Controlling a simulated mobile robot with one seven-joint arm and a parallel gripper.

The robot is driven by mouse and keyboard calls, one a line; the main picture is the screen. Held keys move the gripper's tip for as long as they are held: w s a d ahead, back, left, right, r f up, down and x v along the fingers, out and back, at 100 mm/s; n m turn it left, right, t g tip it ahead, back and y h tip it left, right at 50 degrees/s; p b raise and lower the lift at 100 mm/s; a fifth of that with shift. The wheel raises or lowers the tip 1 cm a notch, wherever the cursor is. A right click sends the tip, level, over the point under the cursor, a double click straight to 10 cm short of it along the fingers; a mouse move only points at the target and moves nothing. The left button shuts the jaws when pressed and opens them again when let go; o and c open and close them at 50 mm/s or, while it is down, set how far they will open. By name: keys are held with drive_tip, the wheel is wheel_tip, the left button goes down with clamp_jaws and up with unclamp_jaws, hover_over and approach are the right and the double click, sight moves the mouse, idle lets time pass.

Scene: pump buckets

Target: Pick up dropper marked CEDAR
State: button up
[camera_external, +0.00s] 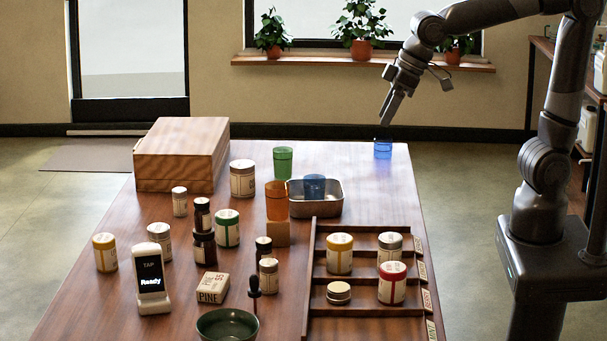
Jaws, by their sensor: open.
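A dropper with a black bulb (254,284) stands upright beside a dark green bowl (228,325) at the near edge of the table. I cannot read any CEDAR marking on it. Dark brown bottles with black caps and pale labels (204,248) stand left of the middle, and another small dark-capped bottle (263,246) stands near the wooden rack; their labels are too small to read.
A stepped wooden rack (318,260) holds several lidded jars on the right. A metal tray (330,203) holds a blue cup; an orange cup (277,200) stands on a wooden block. A wooden box (180,155), a TAP device (150,280) and a PINE box (211,288) stand left.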

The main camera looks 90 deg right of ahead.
drive_tip(key=w+a+f, duration=0.3)
drive_tip(key=w+a, duration=0.3)
drive_tip(key=w, duration=0.2)
approach(256, 276)
drive_tip(key=shift+n, duration=0.3)
drive_tip(key=shift+x, duration=5.85)
drive_tip(key=shift+s+d+f, duration=0.1)
drive_tip(key=shift+d, duration=0.05)
drive_tip(key=shift+c, duration=0.4)
drive_tip(key=c, duration=1)
drive_tip(key=shift+o, duration=0.2)
